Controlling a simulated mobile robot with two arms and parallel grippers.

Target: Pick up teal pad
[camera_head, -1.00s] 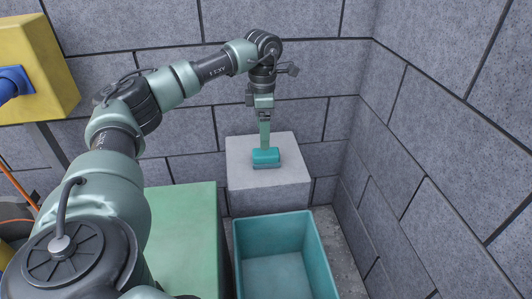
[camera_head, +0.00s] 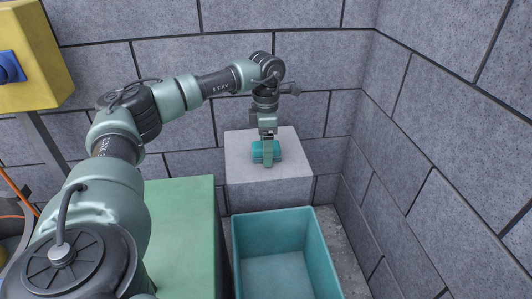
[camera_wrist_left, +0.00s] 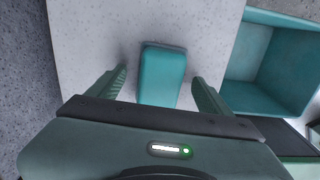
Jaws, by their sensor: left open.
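The teal pad (camera_head: 257,152) lies on top of a pale grey block in the corner. In the left wrist view the pad (camera_wrist_left: 162,76) shows between the two fingers, with a gap on each side. My left gripper (camera_head: 267,160) points down over the block, its fingers around the pad. In the left wrist view the left gripper (camera_wrist_left: 158,80) is open and holds nothing. In the head view its finger hides part of the pad. My right gripper is in neither view.
The pale grey block (camera_head: 290,155) stands against the wall. An open teal bin (camera_head: 236,250) is in front of it, empty where I can see. A green surface (camera_head: 180,230) lies left of the bin. A yellow box (camera_head: 35,60) with a blue knob is at upper left. Stone walls close the corner.

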